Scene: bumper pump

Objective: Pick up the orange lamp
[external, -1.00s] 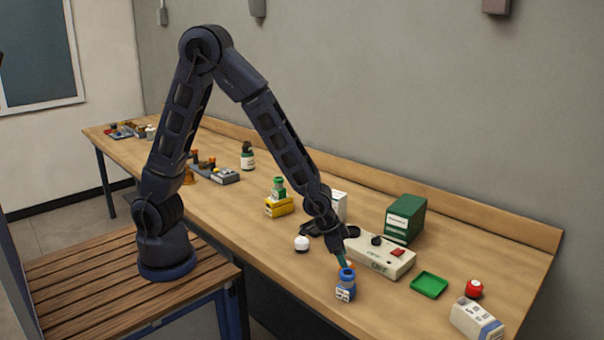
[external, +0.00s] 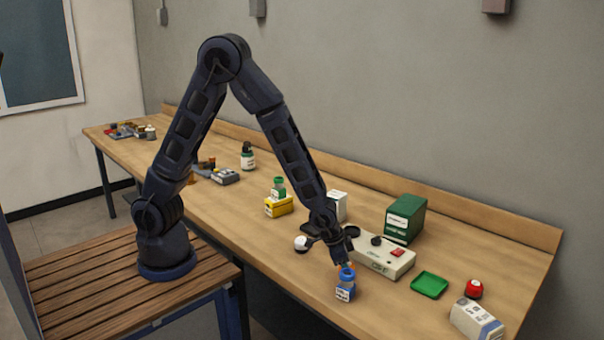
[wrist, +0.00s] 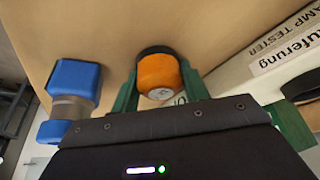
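The orange lamp (wrist: 157,75) is a short orange cylinder with a black end and a pale round face, seen between my gripper's two green fingers in the wrist view. My gripper (wrist: 158,72) has one finger close on each side of the lamp. I cannot tell whether the fingers press on it or leave a small gap. In the external view my gripper (external: 345,256) points down at the workbench beside the blue-capped bottle, and only a small bit of orange (external: 351,266) shows there. The lamp's underside is hidden.
The blue-capped bottle (external: 345,289) stands close by; it also shows left of the fingers in the wrist view (wrist: 73,83). The beige lamp tester (external: 385,262) lies close on the right. A green tray (external: 429,285) and green box (external: 405,217) are further right. Bare bench lies in front.

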